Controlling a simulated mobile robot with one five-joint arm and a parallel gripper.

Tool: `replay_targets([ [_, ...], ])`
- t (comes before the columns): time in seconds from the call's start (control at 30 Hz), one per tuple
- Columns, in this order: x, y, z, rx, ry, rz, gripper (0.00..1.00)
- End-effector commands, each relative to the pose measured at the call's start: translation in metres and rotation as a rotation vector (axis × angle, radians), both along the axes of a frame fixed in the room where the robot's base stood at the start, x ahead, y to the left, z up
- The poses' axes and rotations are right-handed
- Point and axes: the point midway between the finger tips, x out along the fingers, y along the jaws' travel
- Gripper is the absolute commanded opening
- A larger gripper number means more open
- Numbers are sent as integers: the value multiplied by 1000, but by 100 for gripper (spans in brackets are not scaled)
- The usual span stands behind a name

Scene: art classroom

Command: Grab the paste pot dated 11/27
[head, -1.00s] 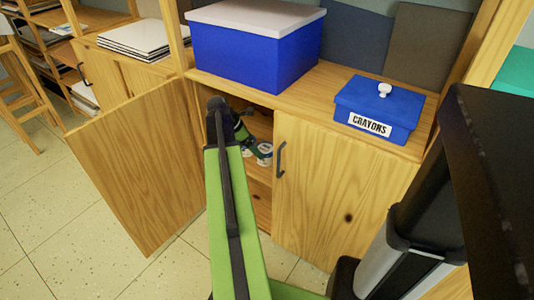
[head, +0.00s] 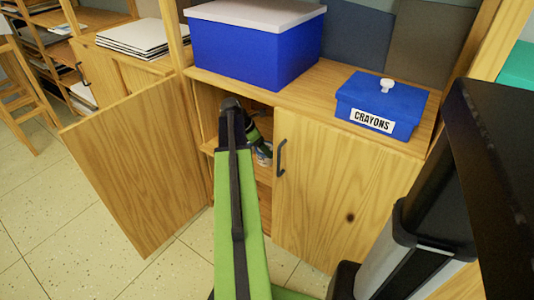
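My green and black arm reaches through the open left door into the cabinet. My gripper (head: 258,140) is inside the opening, mostly hidden behind the arm and in shadow. I cannot tell whether its fingers are apart or closed on anything. A small white and bluish shape (head: 264,155) shows on the shelf right by the gripper. It may be a paste pot, but it is too small and covered to be sure. No date label can be read in this view.
The left cabinet door (head: 140,165) stands wide open; the right door (head: 340,195) with a dark handle is shut. On top are a large blue box (head: 255,50) with a white lid and a blue crayons box (head: 380,102). Speckled floor tiles lie clear at left.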

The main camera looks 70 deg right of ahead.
Motion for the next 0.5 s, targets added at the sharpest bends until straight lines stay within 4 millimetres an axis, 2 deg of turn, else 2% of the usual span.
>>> replay_targets([
  [0.03, 0, 0, 0, 0, 0, 0, 61],
  [0.37, 0, 0, 0, 0, 0, 0, 18],
  [0.5, 0, 0, 0, 0, 0, 0, 18],
])
